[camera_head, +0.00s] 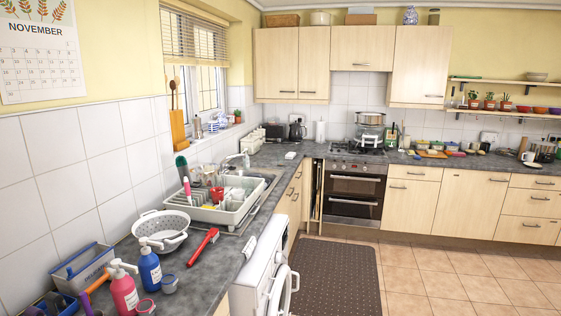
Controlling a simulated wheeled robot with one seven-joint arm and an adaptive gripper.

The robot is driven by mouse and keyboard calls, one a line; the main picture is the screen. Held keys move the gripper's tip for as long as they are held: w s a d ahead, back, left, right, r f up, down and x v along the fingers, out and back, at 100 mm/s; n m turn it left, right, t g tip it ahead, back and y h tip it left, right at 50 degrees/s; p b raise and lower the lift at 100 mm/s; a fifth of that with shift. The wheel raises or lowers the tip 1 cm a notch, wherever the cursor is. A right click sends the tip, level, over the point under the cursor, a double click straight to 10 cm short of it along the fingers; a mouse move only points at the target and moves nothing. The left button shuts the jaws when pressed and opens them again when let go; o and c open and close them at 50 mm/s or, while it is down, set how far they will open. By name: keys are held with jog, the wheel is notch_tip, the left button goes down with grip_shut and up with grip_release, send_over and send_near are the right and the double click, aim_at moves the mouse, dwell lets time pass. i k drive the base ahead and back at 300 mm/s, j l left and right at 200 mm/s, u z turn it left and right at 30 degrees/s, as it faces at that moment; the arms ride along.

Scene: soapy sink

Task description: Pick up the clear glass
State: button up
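I cannot clearly make out a clear glass in the head view. My gripper is not in view.
An open white washing machine door (283,291) juts out below. Tiled floor (450,285) is free at right.

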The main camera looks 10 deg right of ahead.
aim_at(280, 153)
jog(key=i+l+u, duration=0.1)
jog(key=i+l, duration=0.2)
jog(key=i+l+u, duration=0.1)
jog(key=i+l, duration=0.5)
jog(key=i+l+u, duration=0.15)
jog(key=l, duration=0.3)
jog(key=i+l+u, duration=0.1)
jog(key=i+l, duration=0.25)
jog(key=i+l+u, duration=0.1)
jog(key=i+l, duration=0.2)
jog(key=i+l+u, duration=0.1)
jog(key=l, duration=0.45)
jog(key=i+l+z, duration=0.7)
jog(key=i, duration=0.15)
jog(key=i+l+z, duration=0.25)
jog(key=i, duration=0.45)
jog(key=i+l+z, duration=0.1)
jog(key=i+z, duration=0.15)
jog(key=i, duration=0.45)
jog(key=i+j+u, duration=0.1)
jog(key=i+u, duration=0.55)
jog(key=i, duration=0.25)
jog(key=i+l+u, duration=0.1)
jog(key=i+u, duration=0.25)
jog(key=i+l+u, duration=0.3)
jog(key=i, duration=0.25)
jog(key=i+l+u, duration=0.35)
jog(key=i+j, duration=0.05)
